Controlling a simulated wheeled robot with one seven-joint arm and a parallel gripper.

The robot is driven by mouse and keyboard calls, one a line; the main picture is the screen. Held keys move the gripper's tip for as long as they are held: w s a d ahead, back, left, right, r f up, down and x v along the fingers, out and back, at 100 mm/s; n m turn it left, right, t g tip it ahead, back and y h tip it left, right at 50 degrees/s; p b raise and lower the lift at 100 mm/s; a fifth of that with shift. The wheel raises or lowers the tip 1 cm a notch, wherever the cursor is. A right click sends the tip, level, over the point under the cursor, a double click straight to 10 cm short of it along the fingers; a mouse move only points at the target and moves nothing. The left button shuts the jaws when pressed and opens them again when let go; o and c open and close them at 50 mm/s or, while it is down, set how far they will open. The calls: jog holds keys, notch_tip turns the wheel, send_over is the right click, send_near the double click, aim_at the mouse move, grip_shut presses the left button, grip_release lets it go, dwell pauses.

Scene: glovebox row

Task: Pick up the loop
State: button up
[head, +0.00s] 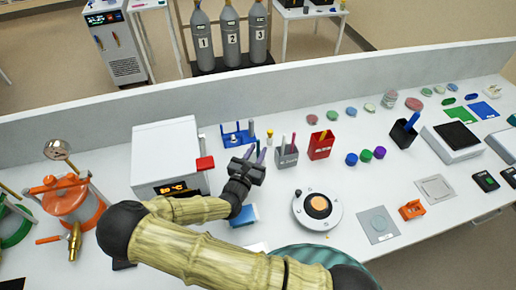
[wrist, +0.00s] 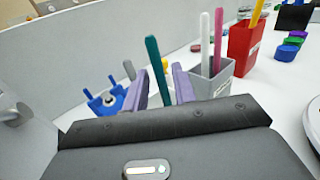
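No wire loop end can be made out; which stick is the loop is not clear. A teal stick (wrist: 155,68) stands tilted in the wrist view, its lower part between or just behind my fingers; contact cannot be told. My gripper (head: 256,151) has two purple fingers, visibly apart; they also show in the wrist view (wrist: 170,84). It is left of the grey cup (head: 287,157), which holds a pink stick (wrist: 218,40) and a white stick (wrist: 204,42). The blue rack (head: 237,137) is behind my gripper.
A red cup (head: 320,147) with a yellow stick is right of the grey cup. A white heater box (head: 168,155) stands left of my gripper. A round white device (head: 317,209) is at front right. Coloured caps (head: 365,155) lie farther right.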

jog(key=shift+w+d, duration=0.35)
jog(key=shift+w, duration=0.3)
grip_shut()
